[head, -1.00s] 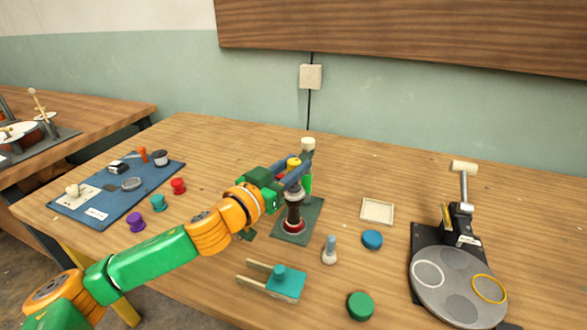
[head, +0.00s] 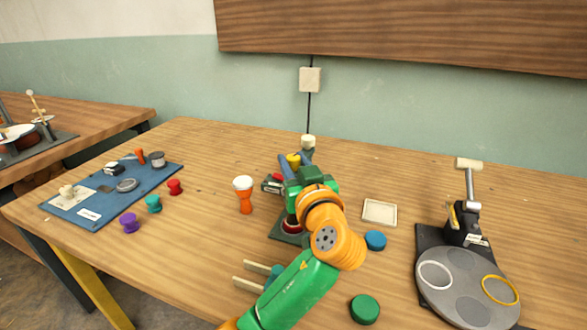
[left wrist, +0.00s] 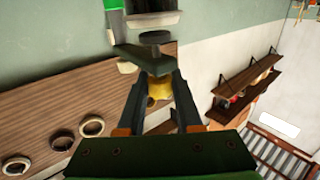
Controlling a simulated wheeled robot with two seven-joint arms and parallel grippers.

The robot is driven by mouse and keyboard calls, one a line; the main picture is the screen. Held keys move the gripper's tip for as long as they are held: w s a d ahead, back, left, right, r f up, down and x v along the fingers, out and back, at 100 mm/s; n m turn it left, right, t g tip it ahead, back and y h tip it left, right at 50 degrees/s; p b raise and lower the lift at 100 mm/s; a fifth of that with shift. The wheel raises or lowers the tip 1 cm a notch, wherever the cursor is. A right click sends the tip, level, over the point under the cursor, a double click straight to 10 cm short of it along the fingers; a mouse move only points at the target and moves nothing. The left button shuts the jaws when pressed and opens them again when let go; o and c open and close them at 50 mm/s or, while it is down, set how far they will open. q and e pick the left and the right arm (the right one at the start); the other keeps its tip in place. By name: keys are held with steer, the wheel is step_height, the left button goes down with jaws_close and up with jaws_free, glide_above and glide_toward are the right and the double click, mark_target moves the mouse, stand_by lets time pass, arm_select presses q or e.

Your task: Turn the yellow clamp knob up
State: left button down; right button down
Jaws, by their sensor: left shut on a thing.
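The yellow clamp knob (head: 293,159) sits near the top of a stand with a cream-topped post (head: 308,141) and a dark green base plate (head: 282,232). My left gripper (head: 296,161) is shut on the knob, with a blue-grey finger on each side of it. In the left wrist view the yellow knob (left wrist: 158,88) shows between the two dark fingertips, with a dark round part beyond it. My left wrist and forearm hide much of the stand in the head view. My right gripper is not in view.
An orange goblet drum with a white top (head: 243,190) stands left of the stand. A blue mat (head: 103,205) with small parts lies far left. A cream tray (head: 379,212), blue disc (head: 375,240), green disc (head: 364,309) and grey turntable device (head: 468,290) are at right.

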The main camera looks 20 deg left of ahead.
arm_select(q)
steer(key=shift+n+g+y+b, duration=0.5)
steer(key=shift+n+g+y, duration=0.45)
steer(key=shift+y, duration=0.25)
steer(key=shift+r, duration=0.15)
steer(key=c, duration=0.8)
jaws_free()
steer(key=shift+c, duration=0.2)
steer(key=shift+o, duration=1.3)
steer(key=shift+w, duration=0.1)
steer(key=shift+a, duration=0.1)
